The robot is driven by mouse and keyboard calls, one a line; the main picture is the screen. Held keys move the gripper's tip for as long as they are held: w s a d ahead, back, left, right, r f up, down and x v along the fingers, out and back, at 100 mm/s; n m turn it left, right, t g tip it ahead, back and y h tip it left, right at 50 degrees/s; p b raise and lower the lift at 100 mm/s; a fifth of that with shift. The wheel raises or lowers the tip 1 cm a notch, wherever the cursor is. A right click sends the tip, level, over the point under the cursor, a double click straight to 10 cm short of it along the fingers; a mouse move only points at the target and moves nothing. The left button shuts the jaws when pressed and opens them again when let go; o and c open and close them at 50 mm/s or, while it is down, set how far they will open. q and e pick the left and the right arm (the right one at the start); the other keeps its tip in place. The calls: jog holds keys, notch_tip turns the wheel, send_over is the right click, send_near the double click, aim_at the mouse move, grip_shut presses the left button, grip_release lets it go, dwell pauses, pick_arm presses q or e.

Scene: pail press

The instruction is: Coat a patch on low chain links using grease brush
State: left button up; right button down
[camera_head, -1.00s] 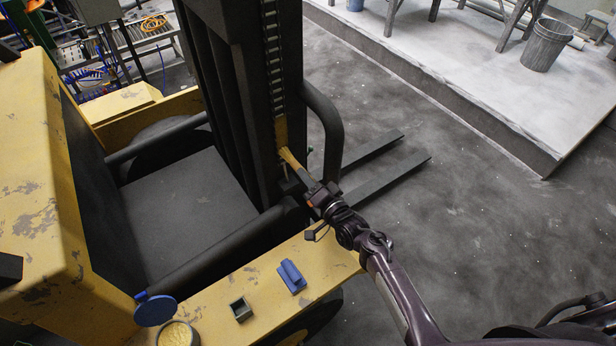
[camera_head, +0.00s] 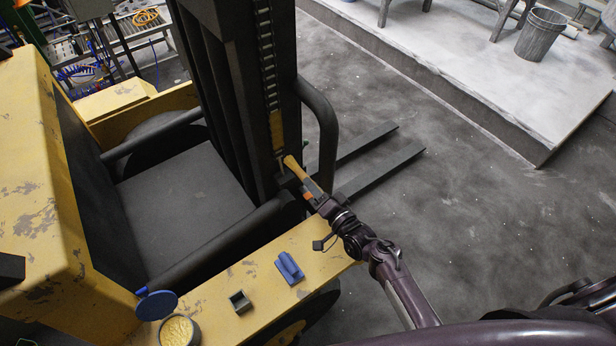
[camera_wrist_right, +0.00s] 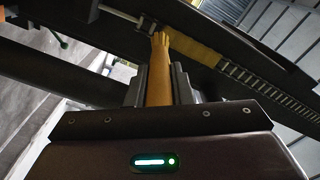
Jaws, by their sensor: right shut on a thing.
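The chain (camera_head: 265,65) runs down the forklift's dark mast. Its low links carry a yellow patch (camera_head: 278,130), which also shows in the right wrist view (camera_wrist_right: 195,48). My right gripper (camera_head: 310,188) is shut on the yellow grease brush (camera_head: 294,167). The brush points up and left, with its tip by the lower end of the patch. In the right wrist view the brush (camera_wrist_right: 159,85) stands between the fingers, its tip beside the patch. I cannot tell whether it touches. An open pail of yellow grease (camera_head: 178,330) is at the bottom. My left gripper is not in view.
A blue lid (camera_head: 156,305), a small dark open box (camera_head: 240,301) and a blue block (camera_head: 289,268) are near the pail. A curved dark bar (camera_head: 325,120) stands right of the chain. Forks (camera_head: 375,175) extend beyond it over open floor.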

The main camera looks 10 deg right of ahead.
jog(key=shift+s+d, duration=0.25)
jog(key=shift+s, duration=0.3)
jog(key=shift+p+v, duration=0.8)
jog(key=shift+v, duration=0.4)
jog(key=shift+s+d, duration=0.15)
jog(key=shift+s, duration=0.2)
jog(key=shift+w, duration=0.1)
